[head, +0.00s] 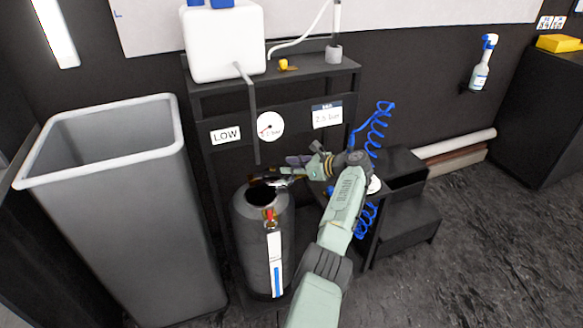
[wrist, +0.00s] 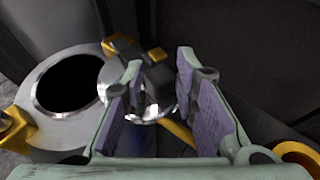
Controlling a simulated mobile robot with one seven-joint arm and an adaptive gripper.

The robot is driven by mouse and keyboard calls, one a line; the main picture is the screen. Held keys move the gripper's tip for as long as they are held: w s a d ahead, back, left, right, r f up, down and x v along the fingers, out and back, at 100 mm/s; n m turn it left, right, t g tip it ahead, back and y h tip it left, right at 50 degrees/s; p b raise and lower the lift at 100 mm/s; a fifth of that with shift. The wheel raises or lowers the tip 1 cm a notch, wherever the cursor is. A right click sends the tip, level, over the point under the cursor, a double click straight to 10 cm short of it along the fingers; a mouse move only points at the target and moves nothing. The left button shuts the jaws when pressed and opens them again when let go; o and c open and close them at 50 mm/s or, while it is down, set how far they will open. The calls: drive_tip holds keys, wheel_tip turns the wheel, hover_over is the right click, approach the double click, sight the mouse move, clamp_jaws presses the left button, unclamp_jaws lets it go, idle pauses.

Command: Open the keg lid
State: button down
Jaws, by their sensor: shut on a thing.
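The dark grey keg (head: 262,245) stands upright below the shelf, with a red valve and a blue-and-white level strip on its front. Its round black mouth is uncovered in both views, inside a pale metal rim (wrist: 48,122) in the wrist view. My gripper (head: 290,170) is behind and right of the mouth. In the wrist view, my gripper (wrist: 160,90) has its purple pads on either side of a dark grey and shiny metal part, apparently the keg lid (wrist: 158,92), and is shut on it. The lid is off the mouth, beside the rim, and mostly hidden by the fingers.
A grey bin (head: 130,215) stands close left of the keg. The shelf (head: 305,75) above carries a white tank (head: 225,42), with a gauge (head: 270,126) on its front. A blue coiled hose (head: 378,125) hangs at right, near black steps (head: 405,220). Open floor lies right.

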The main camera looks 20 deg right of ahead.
drive_tip(key=c, duration=1.4)
unclamp_jaws()
drive_tip(key=shift+d, duration=0.15)
drive_tip(key=shift+c, duration=0.2)
drive_tip(key=v, duration=1.2)
drive_tip(key=shift+c, duration=0.5)
